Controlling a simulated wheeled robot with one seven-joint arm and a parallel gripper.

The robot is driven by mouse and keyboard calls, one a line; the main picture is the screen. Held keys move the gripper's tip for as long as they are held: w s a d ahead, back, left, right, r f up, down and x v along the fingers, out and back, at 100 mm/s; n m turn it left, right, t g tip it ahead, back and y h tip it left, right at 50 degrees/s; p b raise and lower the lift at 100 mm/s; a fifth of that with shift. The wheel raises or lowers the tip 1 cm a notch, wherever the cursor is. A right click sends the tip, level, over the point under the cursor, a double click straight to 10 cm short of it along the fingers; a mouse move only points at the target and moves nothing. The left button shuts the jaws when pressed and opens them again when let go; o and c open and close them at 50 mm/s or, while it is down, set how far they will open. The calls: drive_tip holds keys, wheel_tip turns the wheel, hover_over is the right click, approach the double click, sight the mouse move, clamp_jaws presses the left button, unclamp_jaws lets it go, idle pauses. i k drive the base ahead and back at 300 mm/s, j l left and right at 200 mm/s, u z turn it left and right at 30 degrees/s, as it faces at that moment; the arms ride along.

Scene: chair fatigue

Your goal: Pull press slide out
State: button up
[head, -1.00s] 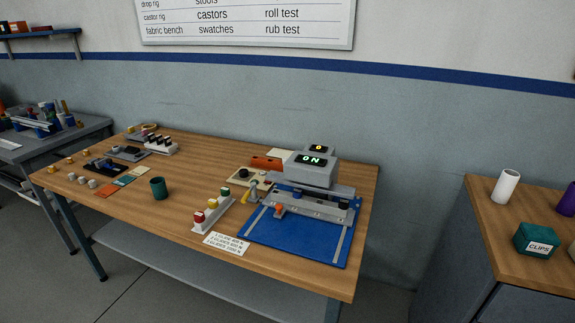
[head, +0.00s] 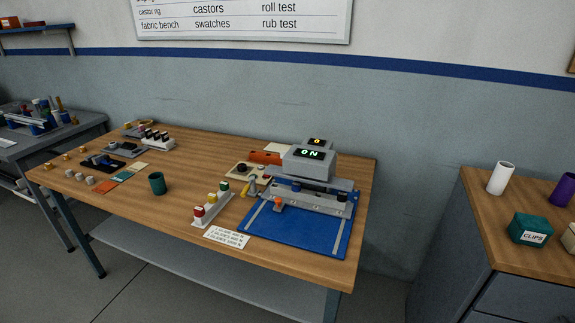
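The press (head: 308,161) stands on the right part of the wooden table, a grey machine with a green "ON" display and a small yellow digit above it. Below its head is a grey slide (head: 312,203) with dark round pieces and an orange knob (head: 278,202) at its front left. The slide sits over a blue base plate (head: 297,238) with pale rails. How far the slide is out, I cannot tell. My gripper is not in view.
A rack of coloured weights (head: 212,209) and a label card (head: 227,237) lie left of the blue plate. A green cup (head: 157,183) stands mid-table. A side cabinet (head: 535,240) at right holds a white cylinder (head: 500,178) and a green clips box (head: 530,229).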

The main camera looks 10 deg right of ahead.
sight(282, 195)
drive_tip(key=i+u, duration=0.15)
drive_tip(key=i, duration=0.8)
